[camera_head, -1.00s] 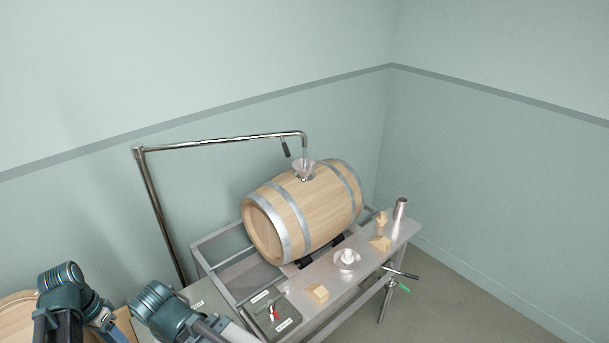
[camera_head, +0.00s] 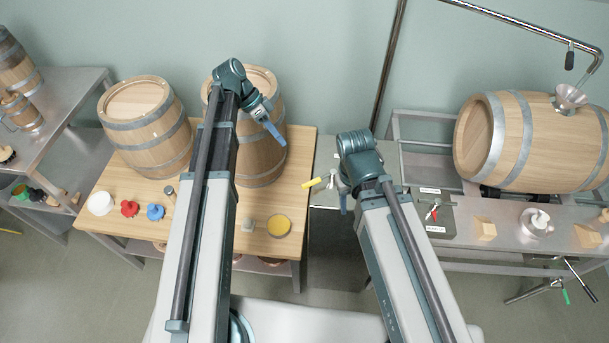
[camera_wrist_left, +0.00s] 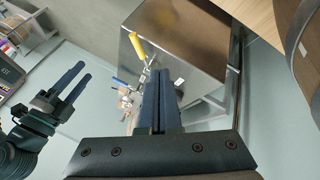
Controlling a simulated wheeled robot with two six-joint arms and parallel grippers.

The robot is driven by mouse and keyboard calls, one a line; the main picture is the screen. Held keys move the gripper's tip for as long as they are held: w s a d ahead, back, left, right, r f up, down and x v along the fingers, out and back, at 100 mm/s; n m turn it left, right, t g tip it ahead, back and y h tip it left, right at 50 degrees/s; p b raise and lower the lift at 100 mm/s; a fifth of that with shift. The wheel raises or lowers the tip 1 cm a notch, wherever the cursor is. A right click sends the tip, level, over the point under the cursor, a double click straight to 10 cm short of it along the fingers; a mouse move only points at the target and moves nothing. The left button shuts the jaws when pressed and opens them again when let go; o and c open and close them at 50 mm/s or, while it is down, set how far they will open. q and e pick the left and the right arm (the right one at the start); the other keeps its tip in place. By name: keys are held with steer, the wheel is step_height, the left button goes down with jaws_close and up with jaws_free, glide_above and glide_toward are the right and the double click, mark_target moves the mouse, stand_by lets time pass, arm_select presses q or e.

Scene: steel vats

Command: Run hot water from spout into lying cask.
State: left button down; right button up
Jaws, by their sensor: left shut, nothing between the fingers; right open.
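The lying cask (camera_head: 540,140) rests on a steel rack at the right of the head view. A funnel (camera_head: 570,97) stands in its top opening. The steel spout pipe (camera_head: 520,24) ends just above the funnel; I cannot tell whether water runs. A dark handle (camera_head: 570,57) hangs near its end. A yellow-handled valve (camera_head: 314,183) sits at the steel cabinet, also seen in the left wrist view (camera_wrist_left: 137,46) with a blue handle (camera_wrist_left: 119,82). My left gripper (camera_head: 277,135) is shut and empty, above the wooden table. My right gripper (camera_head: 343,205) is open, beside the valve.
Two upright casks (camera_head: 145,125) stand on the wooden table (camera_head: 215,215) with small coloured items.

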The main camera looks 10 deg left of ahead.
arm_select(q)
steer(key=s+d+f+b, duration=0.4)
steer(key=d+f+b, duration=0.3)
steer(key=f+b, duration=0.2)
steer(key=shift+s+d, duration=0.25)
steer(key=shift+d, duration=0.15)
steer(key=shift+s+d, duration=0.1)
stand_by(0.4)
